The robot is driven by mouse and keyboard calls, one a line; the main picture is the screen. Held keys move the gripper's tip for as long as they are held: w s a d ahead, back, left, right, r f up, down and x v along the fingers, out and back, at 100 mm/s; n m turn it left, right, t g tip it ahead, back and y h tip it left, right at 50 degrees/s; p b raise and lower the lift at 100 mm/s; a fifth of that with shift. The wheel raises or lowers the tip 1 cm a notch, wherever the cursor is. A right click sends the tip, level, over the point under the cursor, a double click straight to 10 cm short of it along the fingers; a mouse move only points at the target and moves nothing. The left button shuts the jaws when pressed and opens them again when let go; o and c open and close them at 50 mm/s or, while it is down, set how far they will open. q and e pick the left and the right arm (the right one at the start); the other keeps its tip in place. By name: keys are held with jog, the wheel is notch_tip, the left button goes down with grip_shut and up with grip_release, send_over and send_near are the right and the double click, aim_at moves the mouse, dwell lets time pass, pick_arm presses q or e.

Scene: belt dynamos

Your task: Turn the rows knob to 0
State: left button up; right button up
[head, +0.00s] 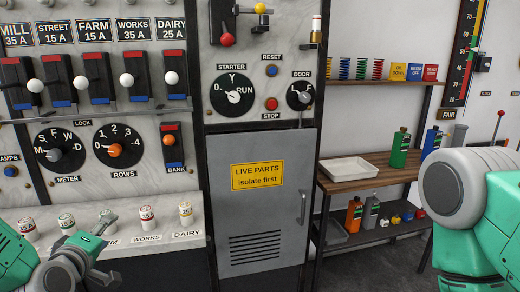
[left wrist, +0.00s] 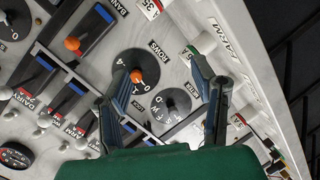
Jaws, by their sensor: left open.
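The rows knob (head: 115,150) is an orange knob on a round black dial marked with numbers, above the ROWS label on the left of the panel. Its pointer is too small to read surely. In the left wrist view the orange knob (left wrist: 136,76) shows next to the ROWS lettering, beside my left-hand finger. My left gripper (head: 108,248) is open and empty, below the dial and in front of the lower ledge in the head view. Its two fingers (left wrist: 157,62) stand apart in the wrist view. Contact with the knob is not seen. My right gripper is out of view.
The meter dial (head: 59,150) is left of the rows dial, and the bank switch (head: 172,147) is right. Breaker levers (head: 97,76) stick out above. Several small fuses stand on the ledge (head: 190,243) below. A closed cabinet door (head: 262,215) stands right.

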pick_arm(q)
jog(key=s+d+f+m+g+h, duration=0.1)
jog(key=s+d+f+m+g, duration=0.3)
jog(key=s+f, duration=0.4)
jog(key=s+d+f+m+g+h, duration=0.1)
jog(key=s+d+f+m+g, duration=0.25)
jog(key=s+f, duration=0.45)
jog(key=s+f+m+g, duration=0.3)
jog(key=s+f, duration=0.2)
jog(key=s, duration=0.4)
jog(key=s+f+m+g, duration=0.4)
jog(key=s+f, duration=0.2)
jog(key=s, duration=0.4)
jog(key=shift+s, duration=0.3)
jog(key=shift+w, duration=0.15)
